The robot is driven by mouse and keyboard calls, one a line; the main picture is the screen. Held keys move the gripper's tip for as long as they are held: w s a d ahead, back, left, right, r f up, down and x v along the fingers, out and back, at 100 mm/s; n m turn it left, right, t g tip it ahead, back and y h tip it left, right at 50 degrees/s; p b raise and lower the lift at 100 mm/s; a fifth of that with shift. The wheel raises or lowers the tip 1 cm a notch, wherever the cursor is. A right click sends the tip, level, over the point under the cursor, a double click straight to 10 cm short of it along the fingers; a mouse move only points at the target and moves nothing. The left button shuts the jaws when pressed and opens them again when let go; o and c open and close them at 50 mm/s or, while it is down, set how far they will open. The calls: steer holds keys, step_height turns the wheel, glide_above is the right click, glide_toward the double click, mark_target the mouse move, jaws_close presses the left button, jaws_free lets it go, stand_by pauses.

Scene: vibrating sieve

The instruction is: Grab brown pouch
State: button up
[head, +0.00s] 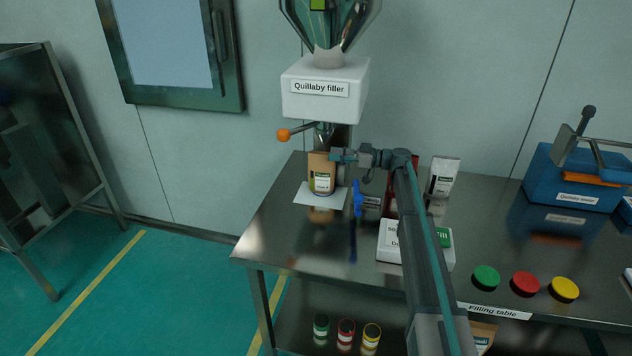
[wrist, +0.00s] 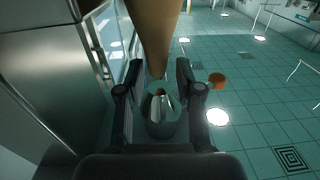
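The brown pouch (head: 321,177), with a white and green label, stands upright under the nozzle of the Quillaby filler (head: 325,100). My gripper (head: 336,155) is at the pouch's upper right edge in the head view. In the wrist view the pouch (wrist: 154,30) shows edge-on, tapering down between the two fingers. The fingers of my gripper (wrist: 156,68) are apart, one on each side of the tapered end, with a visible gap. The grey nozzle (wrist: 162,112) shows between the fingers. The head view does not clearly show the fingertips.
The filler's orange knob (head: 283,135) sticks out left above the pouch; it also shows in the wrist view (wrist: 217,81). A white pouch (head: 443,177) stands at right behind my arm. Green (head: 486,277), red and yellow buttons sit near the front edge. The table's left front is clear.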

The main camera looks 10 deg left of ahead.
mark_target(322, 154)
steer(key=shift+w+a+f+p, duration=0.15)
steer(key=shift+a+p, duration=0.45)
steer(key=shift+a, duration=0.75)
steer(key=shift+w+a+f+p, duration=0.15)
steer(key=shift+a+p, duration=0.4)
steer(key=shift+a, duration=0.8)
jaws_close()
